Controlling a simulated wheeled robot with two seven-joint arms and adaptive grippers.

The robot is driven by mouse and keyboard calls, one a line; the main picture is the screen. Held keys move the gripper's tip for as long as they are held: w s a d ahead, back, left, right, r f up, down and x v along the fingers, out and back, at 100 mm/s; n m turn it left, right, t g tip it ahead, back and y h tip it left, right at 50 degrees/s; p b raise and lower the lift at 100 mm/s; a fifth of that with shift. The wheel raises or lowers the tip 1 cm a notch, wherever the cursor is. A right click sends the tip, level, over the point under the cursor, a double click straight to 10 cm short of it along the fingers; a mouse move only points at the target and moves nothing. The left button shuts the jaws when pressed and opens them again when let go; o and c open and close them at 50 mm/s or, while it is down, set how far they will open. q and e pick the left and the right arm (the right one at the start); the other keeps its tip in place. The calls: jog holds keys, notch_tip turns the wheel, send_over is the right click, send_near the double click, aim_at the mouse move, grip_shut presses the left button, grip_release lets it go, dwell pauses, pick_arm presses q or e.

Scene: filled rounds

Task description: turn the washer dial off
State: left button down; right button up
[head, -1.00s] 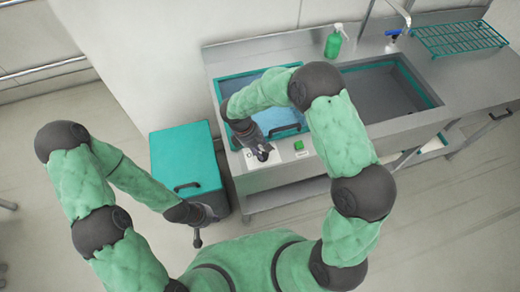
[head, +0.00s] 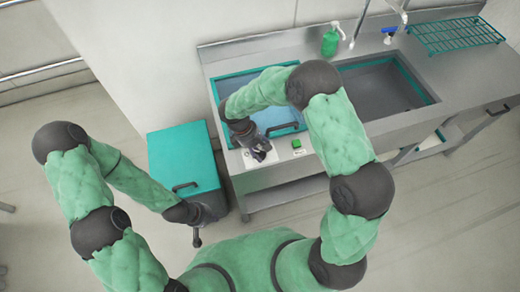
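The washer is set into the steel counter, with a blue lid (head: 284,112) and a white control panel (head: 271,158) on its front edge. My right gripper (head: 260,155) is down at this panel. It covers the spot where the dial would be, so I cannot make out the dial or its setting. I cannot tell whether the fingers are open or touching anything. My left gripper (head: 197,240) hangs low, in front of the teal-lidded bin, away from the washer. Its fingers look close together and hold nothing visible.
The teal-lidded bin (head: 182,158) stands left of the counter. A sink (head: 385,95), a green soap bottle (head: 331,42), a faucet (head: 404,14) and a teal rack (head: 456,35) are farther back or right. Floor at right is clear.

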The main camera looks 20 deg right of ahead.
jog(key=shift+a, duration=0.1)
jog(key=shift+w+a+r, duration=0.15)
jog(key=shift+w+r, duration=0.05)
jog(key=shift+r, duration=0.25)
jog(key=v, duration=1.1)
jog(key=shift+s, duration=0.2)
